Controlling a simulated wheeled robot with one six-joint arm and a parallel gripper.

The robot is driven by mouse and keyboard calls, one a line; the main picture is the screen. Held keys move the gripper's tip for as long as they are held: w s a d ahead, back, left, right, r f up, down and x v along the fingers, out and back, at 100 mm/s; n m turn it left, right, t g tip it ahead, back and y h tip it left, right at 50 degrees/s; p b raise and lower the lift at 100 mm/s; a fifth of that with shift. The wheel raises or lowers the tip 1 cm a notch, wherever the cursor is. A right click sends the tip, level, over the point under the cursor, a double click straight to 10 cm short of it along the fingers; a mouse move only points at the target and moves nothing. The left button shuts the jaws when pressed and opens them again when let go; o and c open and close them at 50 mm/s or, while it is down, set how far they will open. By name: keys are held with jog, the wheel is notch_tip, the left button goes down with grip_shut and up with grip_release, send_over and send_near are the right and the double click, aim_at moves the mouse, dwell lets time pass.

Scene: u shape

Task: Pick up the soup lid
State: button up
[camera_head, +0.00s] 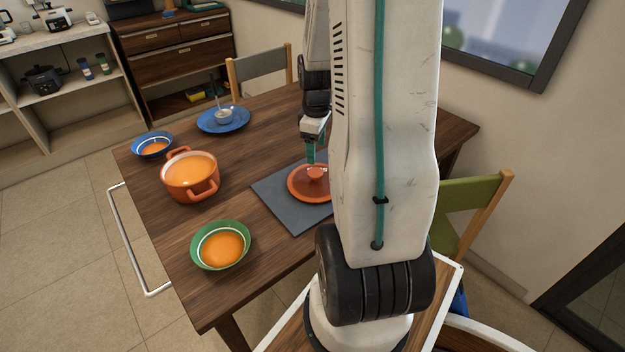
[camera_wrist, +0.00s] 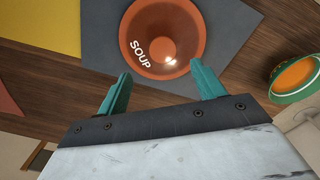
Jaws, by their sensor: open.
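The soup lid (camera_head: 308,187) is a round orange-red lid with a central knob, lying on a dark grey mat (camera_head: 272,198) on the wooden table. My arm hides its right part in the head view. In the wrist view the lid (camera_wrist: 140,30) shows the word "SOUP" and lies ahead of the fingertips. My gripper (camera_wrist: 160,80) is open with two teal fingers apart and nothing between them. In the head view my gripper (camera_head: 310,152) is just above and behind the lid knob; whether it touches cannot be told.
An orange pot (camera_head: 190,178) of soup stands left of the mat. A green bowl (camera_head: 221,245), a blue bowl (camera_head: 152,145) and a blue plate (camera_head: 223,120) with a small cup (camera_head: 222,116) are also on the table. Chairs stand at the back and right.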

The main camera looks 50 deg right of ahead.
aim_at(316, 172)
notch_tip(316, 172, down, 8)
jog(key=shift+s+a+f, duration=0.1)
jog(key=shift+s+f, duration=0.05)
jog(key=shift+f, duration=0.05)
dwell(0.3)
jog(key=c, duration=1.2)
